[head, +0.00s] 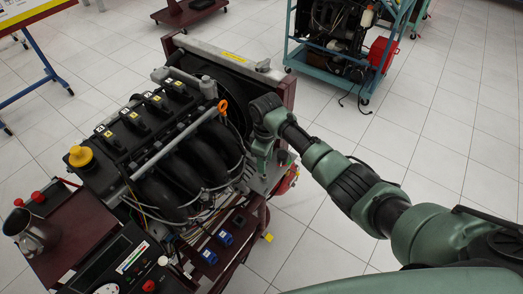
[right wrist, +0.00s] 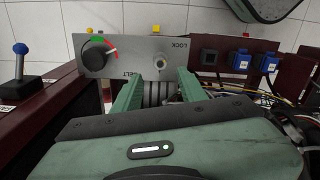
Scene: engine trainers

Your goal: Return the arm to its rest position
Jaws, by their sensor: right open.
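My right arm (head: 350,185) reaches in from the right in the head view. My right gripper (head: 262,152) points down beside the right end of the engine (head: 180,150). In the right wrist view its two green fingers (right wrist: 160,88) stand apart, with no object seen held between them. Beyond the fingertips is a grey panel (right wrist: 130,50) with a round dial (right wrist: 96,55) marked BELT and a lock switch (right wrist: 160,62). Whether the fingers touch anything cannot be told. My left gripper is not in view.
Blue switches (right wrist: 240,58) and loose wires sit near the gripper. A teal cart (head: 345,55) stands behind. Tiled floor (head: 455,125) on the right is clear.

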